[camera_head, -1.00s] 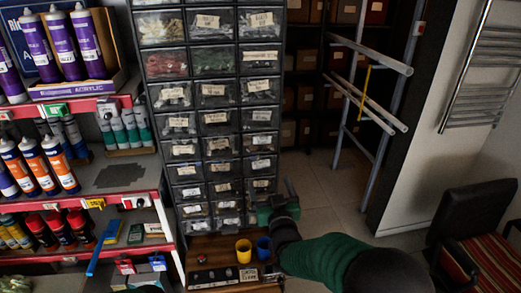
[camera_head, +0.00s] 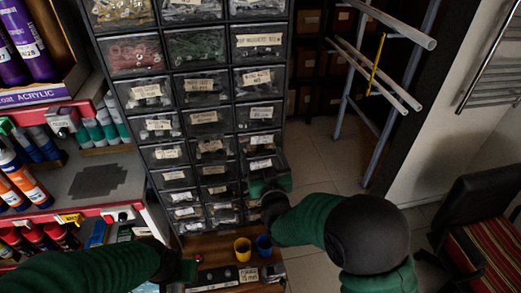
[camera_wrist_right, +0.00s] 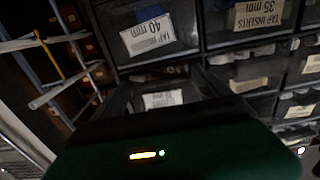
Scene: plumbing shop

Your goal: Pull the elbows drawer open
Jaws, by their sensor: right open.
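The drawer cabinet (camera_head: 208,100) holds rows of dark, clear-fronted drawers with small white labels. I cannot read which label says elbows. In the right column, one drawer (camera_head: 268,168) juts out from its neighbours. The right wrist view shows a drawer (camera_wrist_right: 162,98) standing partly out below the "TAP 40 mm" drawer (camera_wrist_right: 150,38), with a dark gap above its front. My right gripper (camera_head: 268,188) is open, just below and in front of the jutting drawer; its fingertips are largely hidden, so contact is unclear. My left gripper (camera_head: 187,270) is low, near the bench; its jaws are unclear.
A wooden bench (camera_head: 215,246) before the cabinet holds a yellow cup (camera_head: 243,250) and a blue cup (camera_head: 264,247). Shelves of cartridges (camera_head: 30,185) stand at left. A pipe rack (camera_head: 385,70) and a chair (camera_head: 475,235) stand at right, with floor between.

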